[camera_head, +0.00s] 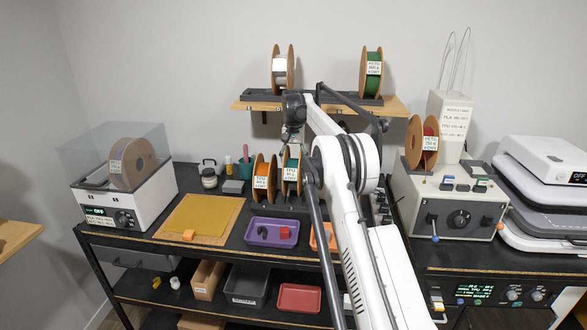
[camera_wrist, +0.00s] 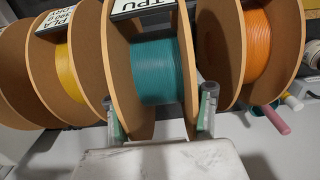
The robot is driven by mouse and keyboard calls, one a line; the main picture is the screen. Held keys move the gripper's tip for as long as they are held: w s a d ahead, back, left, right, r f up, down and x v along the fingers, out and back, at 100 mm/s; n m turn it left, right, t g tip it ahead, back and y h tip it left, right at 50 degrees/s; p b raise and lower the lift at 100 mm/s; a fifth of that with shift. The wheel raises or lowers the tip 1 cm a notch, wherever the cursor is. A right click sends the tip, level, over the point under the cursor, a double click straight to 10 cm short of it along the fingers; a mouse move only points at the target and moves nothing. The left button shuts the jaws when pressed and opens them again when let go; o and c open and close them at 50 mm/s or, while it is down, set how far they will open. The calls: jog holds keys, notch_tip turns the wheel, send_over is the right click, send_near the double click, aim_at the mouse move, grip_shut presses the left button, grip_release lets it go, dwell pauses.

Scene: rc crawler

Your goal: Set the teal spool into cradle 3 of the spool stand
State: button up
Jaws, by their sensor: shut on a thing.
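The teal spool (camera_wrist: 157,72), with tan flanges and a TPU label, fills the middle of the wrist view. My gripper (camera_wrist: 160,112) is shut on it, one finger at each flange. In the head view the teal spool (camera_head: 291,172) stands upright in the bench row, right beside an orange spool (camera_head: 264,178). I cannot tell whether it is lifted. The dark spool stand (camera_head: 262,97) appears on the wooden wall shelf, holding a white spool (camera_head: 279,72) at left and a green spool (camera_head: 371,72) at right. My arm hides part of the middle, and cradle 3 cannot be made out.
In the wrist view a yellow spool (camera_wrist: 72,72) and an orange spool (camera_wrist: 258,45) stand close on either side of the teal one. A purple tray (camera_head: 259,242) lies in front of the row. A red spool (camera_head: 430,137) sits on the right-hand machine.

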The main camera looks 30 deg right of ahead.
jog(key=shift+f+b, duration=0.8)
jog(key=shift+f, duration=0.95)
jog(key=shift+f, duration=0.35)
jog(key=o, duration=1.4)
jog(key=shift+c, duration=0.2)
jog(key=shift+r, duration=0.1)
